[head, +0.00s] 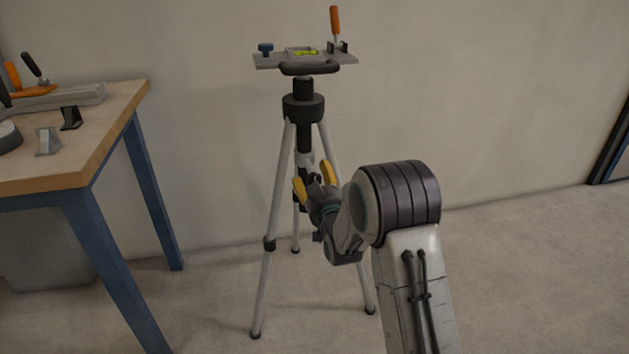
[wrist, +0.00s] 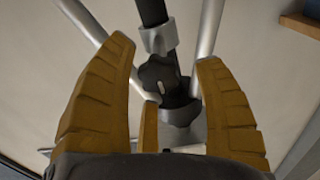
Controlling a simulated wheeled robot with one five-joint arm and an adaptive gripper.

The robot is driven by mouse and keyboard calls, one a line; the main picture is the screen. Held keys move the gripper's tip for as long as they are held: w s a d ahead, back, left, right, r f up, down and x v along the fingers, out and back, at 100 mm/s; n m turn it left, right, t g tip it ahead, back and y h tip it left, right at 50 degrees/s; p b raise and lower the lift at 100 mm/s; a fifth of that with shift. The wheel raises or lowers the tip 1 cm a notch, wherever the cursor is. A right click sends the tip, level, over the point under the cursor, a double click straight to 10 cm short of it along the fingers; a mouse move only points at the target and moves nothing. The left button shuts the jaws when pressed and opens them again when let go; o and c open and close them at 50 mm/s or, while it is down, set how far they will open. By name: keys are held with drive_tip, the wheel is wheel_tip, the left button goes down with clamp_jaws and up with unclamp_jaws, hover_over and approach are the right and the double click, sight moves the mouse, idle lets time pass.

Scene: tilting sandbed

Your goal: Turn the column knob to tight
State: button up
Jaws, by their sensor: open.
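The tripod (head: 304,108) stands upright on the floor in the head view, with a dark centre column and pale legs. The column knob is a black lobed knob with a pale mark (wrist: 159,75) in the wrist view, on the column below a grey collar (wrist: 159,37). My gripper (head: 313,179) reaches toward the column from the right in the head view. In the wrist view its yellow fingers (wrist: 168,72) are open, with the knob showing between the tips. I see no clear contact. My gripper hides the knob in the head view.
A plate with a bubble level (head: 303,52) and an orange-handled clamp (head: 335,22) tops the tripod. A wooden workbench (head: 110,115) with blue legs stands at left, holding tools. A wall is behind; the floor on the right is clear.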

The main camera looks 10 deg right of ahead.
drive_tip(key=shift+w, duration=0.4)
drive_tip(key=shift+r, duration=0.1)
drive_tip(key=c, duration=1.2)
